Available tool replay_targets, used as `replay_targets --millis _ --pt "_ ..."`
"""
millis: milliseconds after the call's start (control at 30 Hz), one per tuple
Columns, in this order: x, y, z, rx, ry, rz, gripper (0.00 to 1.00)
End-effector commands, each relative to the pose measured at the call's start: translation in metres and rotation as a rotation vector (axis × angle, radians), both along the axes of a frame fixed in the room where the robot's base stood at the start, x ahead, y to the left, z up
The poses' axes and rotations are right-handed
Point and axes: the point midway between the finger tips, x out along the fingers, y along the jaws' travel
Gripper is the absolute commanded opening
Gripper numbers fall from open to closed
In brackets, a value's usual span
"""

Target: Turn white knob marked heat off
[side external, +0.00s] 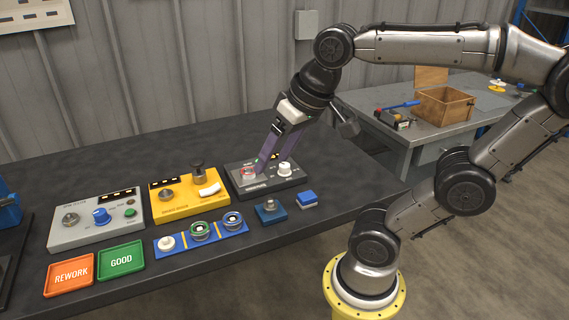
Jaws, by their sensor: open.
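A white knob (285,168) stands on the right part of a dark grey control box (264,187) on the table. Its marking is too small to read. A red part (248,173) sits at the left of the same box, partly behind a fingertip. My gripper (271,164) points down over this box with its purple fingers spread open and nothing visible between them. One fingertip is near the red part and the other is just behind or above the white knob. I cannot tell whether either finger touches the box or knob.
A yellow box (183,207) and a grey box with a blue knob (75,235) stand to the left. The table's back is clear.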

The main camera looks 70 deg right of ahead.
Motion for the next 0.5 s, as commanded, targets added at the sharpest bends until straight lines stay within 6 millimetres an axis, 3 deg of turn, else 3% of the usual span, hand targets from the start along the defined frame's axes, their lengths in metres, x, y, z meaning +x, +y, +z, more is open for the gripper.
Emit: replay_targets --millis 267,500 --pt "0.069 -0.069 0.02 0.09 0.121 -0.393 0.71" --pt "0.109 -0.17 -0.003 0.168 0.24 -0.731 0.71"
